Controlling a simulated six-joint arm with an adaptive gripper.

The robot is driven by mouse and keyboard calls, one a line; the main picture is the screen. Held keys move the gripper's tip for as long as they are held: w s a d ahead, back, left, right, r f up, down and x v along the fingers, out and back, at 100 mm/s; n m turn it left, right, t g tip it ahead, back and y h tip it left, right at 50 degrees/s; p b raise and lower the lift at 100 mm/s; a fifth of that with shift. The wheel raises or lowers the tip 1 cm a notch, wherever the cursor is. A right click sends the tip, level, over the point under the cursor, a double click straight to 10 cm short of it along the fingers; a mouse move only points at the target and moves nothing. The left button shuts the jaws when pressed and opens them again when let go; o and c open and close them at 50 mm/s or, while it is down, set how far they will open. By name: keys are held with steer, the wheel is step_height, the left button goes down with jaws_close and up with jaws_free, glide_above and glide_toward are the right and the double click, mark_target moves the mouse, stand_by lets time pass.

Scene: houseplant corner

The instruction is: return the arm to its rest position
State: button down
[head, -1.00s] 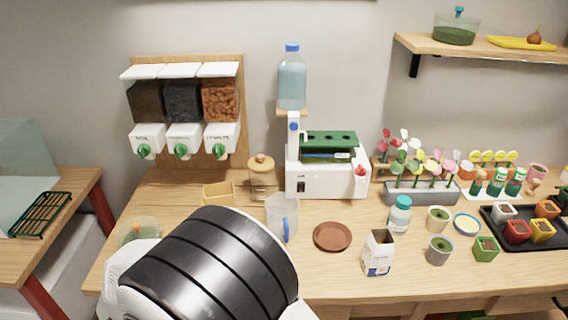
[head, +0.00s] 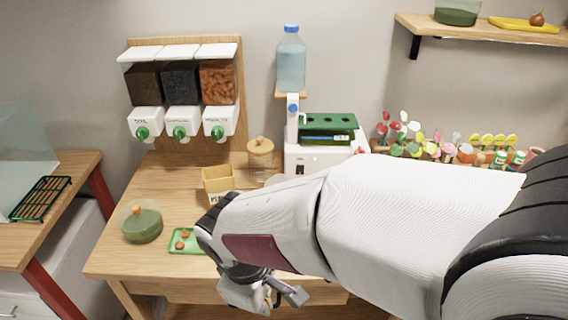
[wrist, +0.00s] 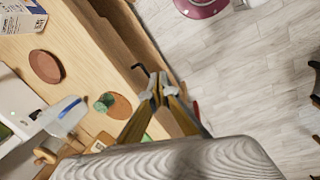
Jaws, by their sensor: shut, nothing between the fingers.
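My gripper (head: 265,295) hangs at the front edge of the wooden table in the head view, below my bent arm. In the wrist view its two fingers (wrist: 160,88) come together at the tips. They are shut with nothing between them. Behind them lie the table's front edge and the floor. My arm crosses the right half of the head view and hides much of the table there.
A green tray (head: 187,241) and a glass bowl (head: 142,222) stand on the table left of my gripper. A wooden box (head: 217,183) is behind. The wrist view shows a brown saucer (wrist: 46,67), a carton (wrist: 20,15) and open floor (wrist: 240,70).

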steer(key=s+d+r+m+t, duration=0.1)
steer(key=s+d+r+m, duration=0.1)
steer(key=d+r+m, duration=0.2)
steer(key=s+d+r+m+t, duration=0.1)
steer(key=s+d+r+m, duration=0.2)
steer(key=d, duration=0.7)
steer(key=s+d+r+m+t+y, duration=0.1)
steer(key=s+d+r+m+t, duration=0.1)
steer(key=d+r+m, duration=0.4)
steer(key=shift+s+d+m, duration=0.25)
steer(key=shift+d+m, duration=0.15)
steer(key=shift+d, duration=0.1)
steer(key=shift+a+f, duration=0.1)
steer(key=shift+f, duration=0.05)
stand_by(2.6)
